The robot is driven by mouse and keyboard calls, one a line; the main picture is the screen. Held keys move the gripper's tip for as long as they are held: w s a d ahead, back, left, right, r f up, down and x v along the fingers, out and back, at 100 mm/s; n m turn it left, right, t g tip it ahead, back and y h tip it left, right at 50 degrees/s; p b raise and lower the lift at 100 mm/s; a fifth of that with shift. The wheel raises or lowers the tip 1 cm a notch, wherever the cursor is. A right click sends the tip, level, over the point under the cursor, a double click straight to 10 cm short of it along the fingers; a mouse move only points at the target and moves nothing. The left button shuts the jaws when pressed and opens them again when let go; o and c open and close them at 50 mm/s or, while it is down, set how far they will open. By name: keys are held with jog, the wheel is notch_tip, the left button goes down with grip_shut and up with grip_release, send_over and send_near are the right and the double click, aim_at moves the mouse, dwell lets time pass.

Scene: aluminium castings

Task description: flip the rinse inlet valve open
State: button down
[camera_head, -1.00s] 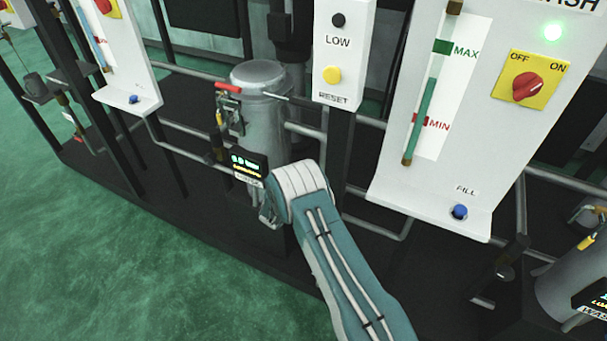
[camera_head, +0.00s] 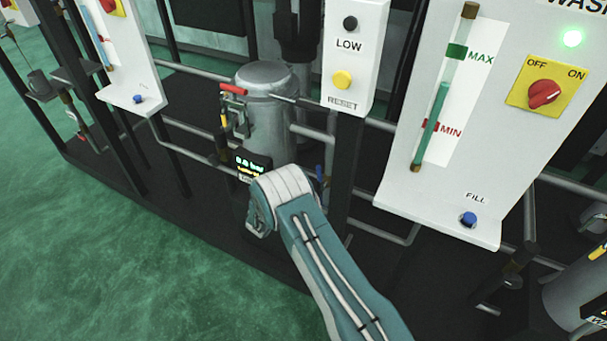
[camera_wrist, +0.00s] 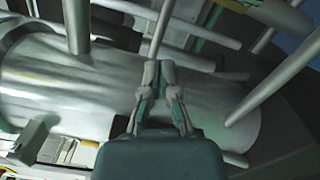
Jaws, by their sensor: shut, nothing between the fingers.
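A grey cylindrical canister (camera_head: 268,125) stands in the rack, with a red-handled clamp (camera_head: 233,89) at its upper left. A small blue part (camera_head: 319,175), perhaps a valve handle, shows just right of my arm at the canister's foot. I cannot tell whether it is the rinse inlet valve, or its position. My arm's end is in front of the canister's lower part; its fingers are hidden in the head view. In the wrist view my gripper (camera_wrist: 158,72) is shut and empty, in front of the canister's body (camera_wrist: 75,85), which lies across the picture.
A lit display (camera_head: 250,164) is partly covered by my arm. Pipes run beside the canister. A white LOW/RESET box (camera_head: 348,60) is above right. A white panel (camera_head: 500,160) with gauge, red knob and blue FILL button is further right. Green floor (camera_head: 110,260) is clear at left.

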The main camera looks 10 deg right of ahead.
jog(key=v, duration=0.7)
jog(key=shift+s+a+r, duration=0.15)
jog(key=shift+s, duration=0.2)
